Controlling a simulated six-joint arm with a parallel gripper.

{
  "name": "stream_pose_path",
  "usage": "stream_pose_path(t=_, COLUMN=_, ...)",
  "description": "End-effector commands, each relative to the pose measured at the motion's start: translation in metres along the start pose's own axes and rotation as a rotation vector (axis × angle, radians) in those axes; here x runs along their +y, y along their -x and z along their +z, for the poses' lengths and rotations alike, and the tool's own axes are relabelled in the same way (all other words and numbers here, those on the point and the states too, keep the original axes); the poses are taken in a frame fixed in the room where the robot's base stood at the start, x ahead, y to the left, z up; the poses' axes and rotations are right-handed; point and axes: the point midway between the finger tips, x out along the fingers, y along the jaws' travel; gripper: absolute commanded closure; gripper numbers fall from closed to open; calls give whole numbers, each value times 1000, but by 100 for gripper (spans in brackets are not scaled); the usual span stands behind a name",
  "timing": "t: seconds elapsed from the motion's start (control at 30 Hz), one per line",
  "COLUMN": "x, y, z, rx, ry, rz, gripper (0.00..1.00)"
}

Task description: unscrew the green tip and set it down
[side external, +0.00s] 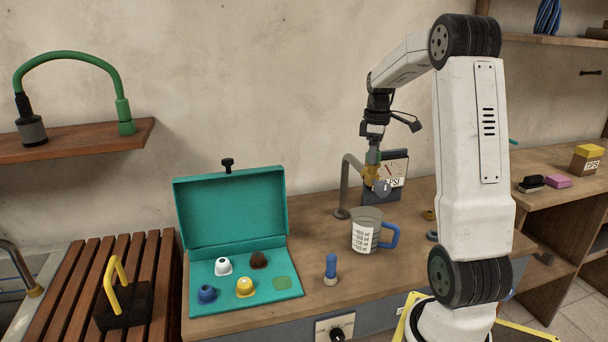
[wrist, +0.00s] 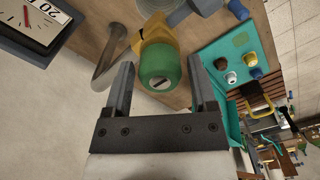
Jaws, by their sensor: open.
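The green tip (wrist: 161,70) sits on the yellow nozzle head (wrist: 160,32), its slotted end facing the wrist camera. The yellow head (side external: 371,174) hangs at the end of a bent grey pipe (side external: 346,186) above the bench. My gripper (wrist: 160,66) is open, with one finger on each side of the green tip; I cannot tell whether they touch it. In the side view my gripper (side external: 375,148) is directly above the yellow head and largely hides the tip. The open teal case (side external: 230,208) holds white, brown, blue and yellow tips and a bare greenish round spot (side external: 282,283).
A measuring jug (side external: 366,231) with a blue handle stands below the nozzle. A gauge box marked PSI (side external: 395,168) is close behind. A blue-topped peg (side external: 330,267) stands in front of the jug. A slatted rack with a yellow-handled carrier (side external: 117,290) is at left.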

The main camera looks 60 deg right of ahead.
Motion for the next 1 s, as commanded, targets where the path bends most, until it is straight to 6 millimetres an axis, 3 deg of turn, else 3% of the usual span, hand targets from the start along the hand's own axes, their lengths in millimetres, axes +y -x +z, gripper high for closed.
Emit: stream_pose_path(t=1.0, x=0, y=0, z=0, rx=-1, ry=-201, rz=0, gripper=27)
